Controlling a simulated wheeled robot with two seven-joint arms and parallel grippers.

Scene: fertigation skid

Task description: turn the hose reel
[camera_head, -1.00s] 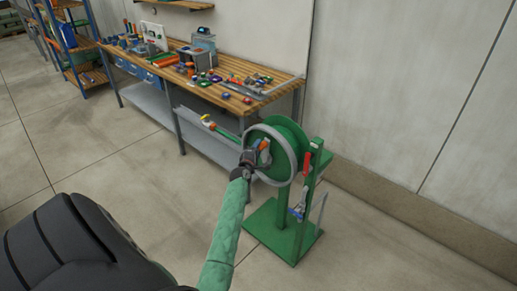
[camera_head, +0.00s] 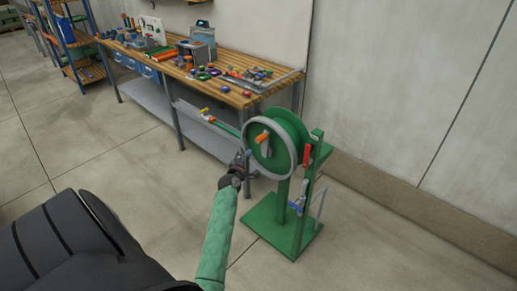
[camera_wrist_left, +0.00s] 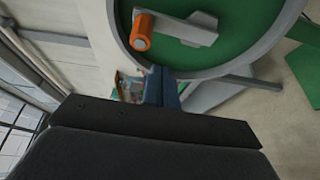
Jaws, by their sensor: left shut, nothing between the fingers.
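The hose reel (camera_head: 281,150) is a green drum with a grey rim on a green stand (camera_head: 284,236). Its orange crank handle (camera_head: 262,138) sits on a grey arm on the green face, inside the rim. In the left wrist view the orange handle (camera_wrist_left: 142,31) and green reel face (camera_wrist_left: 190,58) fill the top. My left gripper (camera_head: 243,158) is at the left edge of the rim, below and left of the handle. Its fingers (camera_wrist_left: 162,88) are shut and empty, apart from the handle; I cannot tell whether they touch the rim. My right gripper is out of view.
A wooden workbench (camera_head: 142,56) with many small parts stands behind the reel. A green hose with a yellow end (camera_head: 205,111) sticks out left of the reel. A red lever (camera_head: 306,155) is on the stand. The floor in front is clear.

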